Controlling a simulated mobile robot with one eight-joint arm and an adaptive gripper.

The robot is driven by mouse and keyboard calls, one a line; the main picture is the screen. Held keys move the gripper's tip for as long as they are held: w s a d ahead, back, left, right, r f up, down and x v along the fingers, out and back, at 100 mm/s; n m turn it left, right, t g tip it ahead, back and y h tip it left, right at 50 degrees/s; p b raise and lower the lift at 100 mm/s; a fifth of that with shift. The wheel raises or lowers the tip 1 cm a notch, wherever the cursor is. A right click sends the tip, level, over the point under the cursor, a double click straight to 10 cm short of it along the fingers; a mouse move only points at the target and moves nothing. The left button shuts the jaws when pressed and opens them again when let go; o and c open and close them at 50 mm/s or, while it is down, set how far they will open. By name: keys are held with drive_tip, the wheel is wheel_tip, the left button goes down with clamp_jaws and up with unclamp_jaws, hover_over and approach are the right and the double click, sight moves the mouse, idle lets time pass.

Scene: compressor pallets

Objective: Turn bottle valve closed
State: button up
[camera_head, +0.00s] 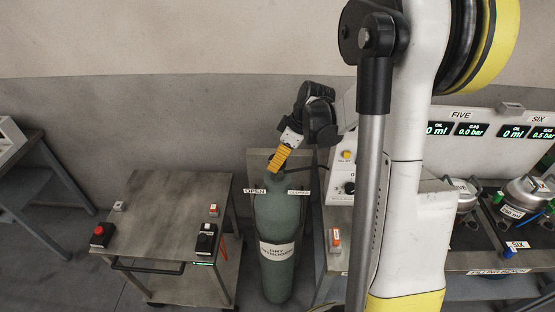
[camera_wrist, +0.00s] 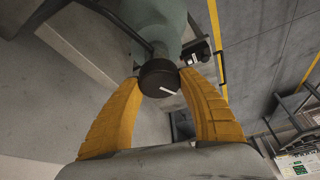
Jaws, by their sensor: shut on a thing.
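The gas bottle (camera_head: 275,225) is a tall green-grey cylinder with a white label, standing upright against the wall. Its valve knob (camera_wrist: 158,78) is round and black with a white mark on its face, seen in the wrist view. The yellow fingers of my gripper (camera_wrist: 159,80) are shut on the knob, one fingertip on each side. In the head view my gripper (camera_head: 277,160) reaches the bottle's top from above, and its fingers hide the knob. An OPEN label (camera_head: 255,191) stands left of the bottle's neck and a second label (camera_head: 299,192) stands right of it.
A grey cart (camera_head: 160,225) with a red button (camera_head: 99,231) and a black button box (camera_head: 206,238) stands close to the bottle's left. A workbench (camera_head: 480,262) with metal pots and displays is at the right. My arm covers part of it.

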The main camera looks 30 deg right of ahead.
drive_tip(key=m+h+b, duration=0.1)
drive_tip(key=m, duration=0.2)
drive_tip(key=m+h+b, duration=0.1)
drive_tip(key=m, duration=0.2)
drive_tip(key=shift+f+t, duration=0.1)
drive_tip(key=shift+t, duration=0.3)
drive_tip(key=m+h, duration=0.1)
drive_tip(key=m, duration=0.2)
drive_tip(key=m+h+b, duration=0.1)
drive_tip(key=m, duration=0.2)
drive_tip(key=shift+h, duration=0.3)
drive_tip(key=m, duration=0.3)
drive_tip(key=m+g+h+b, duration=0.1)
drive_tip(key=m, duration=0.1)
drive_tip(key=shift+m+g+h, duration=0.3)
drive_tip(key=shift+m, duration=0.1)
drive_tip(key=m+g, duration=0.1)
drive_tip(key=m, duration=0.1)
drive_tip(key=m+h+b, duration=0.1)
drive_tip(key=m, duration=0.2)
drive_tip(key=shift+m+g, duration=0.3)
drive_tip(key=shift+g, duration=0.1)
drive_tip(key=o, duration=1.2)
